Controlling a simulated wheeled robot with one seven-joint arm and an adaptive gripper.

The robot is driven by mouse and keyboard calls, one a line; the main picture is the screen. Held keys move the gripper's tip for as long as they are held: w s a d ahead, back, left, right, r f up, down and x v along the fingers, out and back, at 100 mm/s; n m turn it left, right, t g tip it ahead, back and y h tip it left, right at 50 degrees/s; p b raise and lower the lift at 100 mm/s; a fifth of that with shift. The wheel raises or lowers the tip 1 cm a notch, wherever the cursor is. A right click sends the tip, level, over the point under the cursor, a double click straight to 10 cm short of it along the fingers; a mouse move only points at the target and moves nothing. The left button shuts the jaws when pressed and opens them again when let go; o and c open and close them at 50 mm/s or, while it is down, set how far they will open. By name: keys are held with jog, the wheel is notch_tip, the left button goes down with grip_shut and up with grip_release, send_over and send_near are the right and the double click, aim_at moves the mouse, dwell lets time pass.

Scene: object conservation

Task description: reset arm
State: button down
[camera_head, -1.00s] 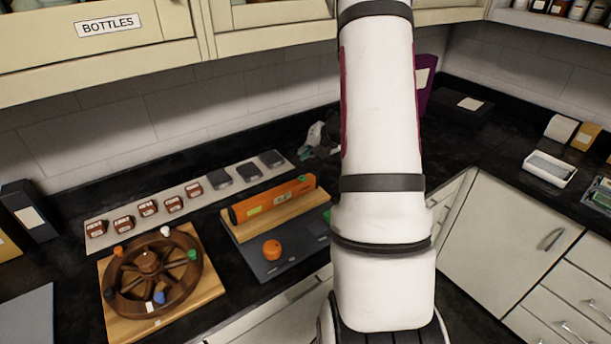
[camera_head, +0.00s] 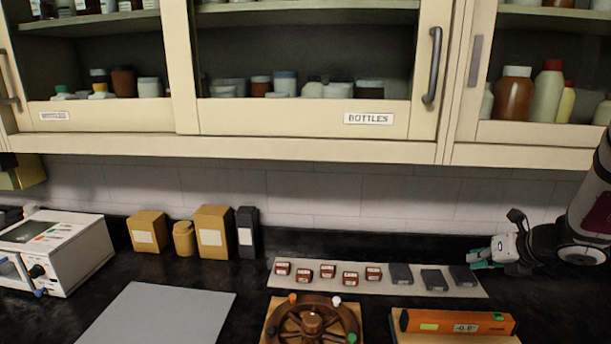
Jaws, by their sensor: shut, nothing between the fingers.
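My gripper (camera_head: 480,258) shows at the right of the head view, with teal fingertips pointing left. It is shut and empty, above the back of the black counter near the right end of a pale strip. My white arm comes in from the right edge, and most of it is out of view.
The pale strip (camera_head: 375,287) holds several small red-brown and dark grey blocks. A wooden wheel (camera_head: 312,317) and an orange level (camera_head: 457,322) lie in front. Boxes (camera_head: 213,232), a white device (camera_head: 60,250) and a grey mat (camera_head: 157,315) are left. Cabinets (camera_head: 300,117) hang above.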

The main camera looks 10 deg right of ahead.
jog(key=s+a+r+n+g+y, duration=0.1)
jog(key=s+a+r+n, duration=0.1)
jog(key=a+r+n, duration=0.35)
jog(key=s+a+r+n+g+y, duration=0.1)
jog(key=s+a+r+n, duration=0.1)
jog(key=a+n, duration=0.6)
jog(key=s+a+r+n+g+y, duration=0.15)
jog(key=a+r+n, duration=0.3)
jog(key=a, duration=0.45)
jog(key=s+a+r+n+h, duration=0.1)
jog(key=s+a+n+h, duration=0.1)
jog(key=s+n, duration=0.7)
jog(key=s+a+r+n+h, duration=0.1)
jog(key=s+a+n+h, duration=0.1)
jog(key=s+n, duration=0.7)
jog(key=a+n, duration=0.1)
jog(key=n, duration=0.2)
jog(key=shift+s+a+r+h+b, duration=0.15)
jog(key=shift+s+a+h+b, duration=0.1)
jog(key=shift+a+h+b, duration=0.15)
